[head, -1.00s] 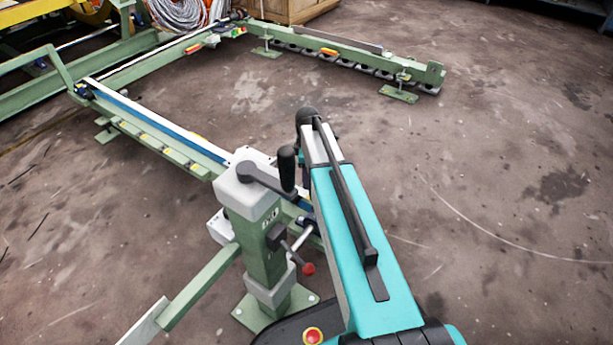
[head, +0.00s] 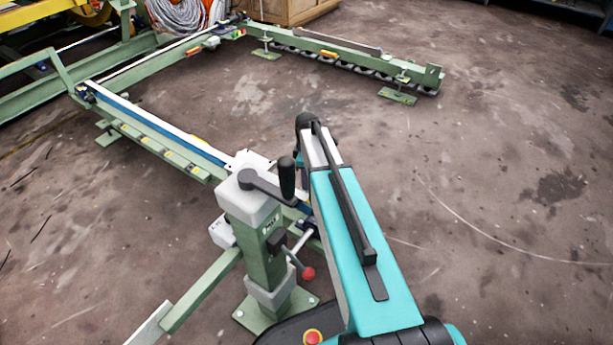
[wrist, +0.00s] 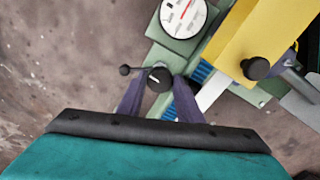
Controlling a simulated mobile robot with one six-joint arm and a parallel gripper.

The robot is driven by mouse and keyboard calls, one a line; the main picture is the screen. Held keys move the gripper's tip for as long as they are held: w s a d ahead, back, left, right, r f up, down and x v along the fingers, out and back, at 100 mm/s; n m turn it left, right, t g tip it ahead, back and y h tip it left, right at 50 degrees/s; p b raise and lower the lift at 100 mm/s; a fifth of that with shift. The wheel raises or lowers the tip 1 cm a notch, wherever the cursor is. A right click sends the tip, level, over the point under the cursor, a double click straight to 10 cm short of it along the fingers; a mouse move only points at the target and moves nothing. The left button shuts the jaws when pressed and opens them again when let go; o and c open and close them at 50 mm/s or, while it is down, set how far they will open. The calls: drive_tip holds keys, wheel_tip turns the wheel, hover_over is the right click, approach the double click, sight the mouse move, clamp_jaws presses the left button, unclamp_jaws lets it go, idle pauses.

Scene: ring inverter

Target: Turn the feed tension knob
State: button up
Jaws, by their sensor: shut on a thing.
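In the wrist view a small round black knob (wrist: 160,79) with a white mark sits on a pale green block, below a white dial gauge (wrist: 183,16) with a red needle. I take it for the feed tension knob. My gripper (wrist: 159,84) has its two dark purple fingers on either side of the knob, shut on it. A thin rod with a black ball (wrist: 125,70) sticks out left of the knob. In the head view my own teal arm hides the gripper and the knob.
A yellow box (wrist: 240,40) with a larger black knob (wrist: 257,68) stands right of the gauge. In the head view a green post (head: 264,250) with a black crank (head: 268,183) and red-ball lever (head: 308,273) stands close left of my arm. The floor at right is clear.

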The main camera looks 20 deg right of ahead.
drive_tip(key=m+p, duration=0.1)
drive_tip(key=p, duration=0.1)
drive_tip(key=m+p, duration=0.2)
drive_tip(key=p, duration=0.1)
drive_tip(key=shift+s+a+r, duration=0.15)
drive_tip(key=shift+s+r, duration=0.05)
drive_tip(key=m+p, duration=0.4)
drive_tip(key=p, duration=0.1)
drive_tip(key=shift+m, duration=0.4)
drive_tip(key=m+p, duration=0.6)
drive_tip(key=m, duration=0.2)
drive_tip(key=shift+f+p, duration=0.1)
drive_tip(key=shift+p, duration=0.2)
drive_tip(key=m+p, duration=0.2)
drive_tip(key=m, duration=0.2)
drive_tip(key=m+p, duration=0.1)
drive_tip(key=m, duration=0.3)
drive_tip(key=shift+f+p, duration=0.1)
drive_tip(key=shift+p, duration=0.3)
drive_tip(key=m+p, duration=0.1)
drive_tip(key=m, duration=0.3)
drive_tip(key=shift+d, duration=0.2)
drive_tip(key=m+p, duration=0.1)
drive_tip(key=m, duration=0.3)
drive_tip(key=shift+s+f, duration=0.1)
drive_tip(key=shift+d, duration=0.1)
